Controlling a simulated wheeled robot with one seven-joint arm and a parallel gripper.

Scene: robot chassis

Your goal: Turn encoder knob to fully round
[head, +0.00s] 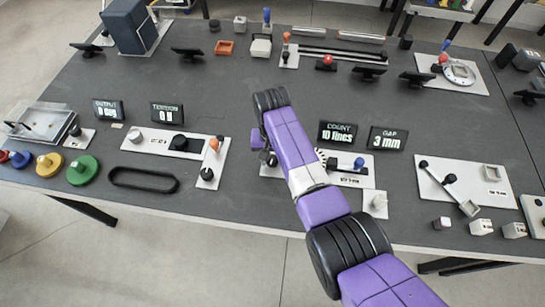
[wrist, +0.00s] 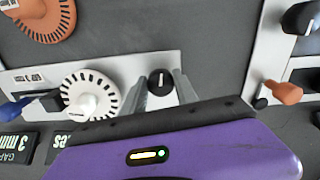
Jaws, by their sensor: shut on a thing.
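A black round knob (wrist: 160,84) with a white pointer line stands on a pale plate in the wrist view. The line points roughly up and down in that picture. My gripper (wrist: 161,78) is shut on this knob, with one grey finger on each side. A white slotted disc (wrist: 91,97) with a white knob at its centre sits just left of the gripper on the same plate. In the head view my arm covers much of this plate (head: 352,179). The COUNT display (head: 338,133) there reads 10 lines, and the GAP display (head: 388,139) reads 3 mm.
A blue-tipped lever (wrist: 12,110) is left of the disc, and an orange-tipped lever (wrist: 284,92) is to the right. In the head view, a black loop (head: 144,180) and colored discs (head: 82,170) lie left. A lever plate (head: 466,183) stands right.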

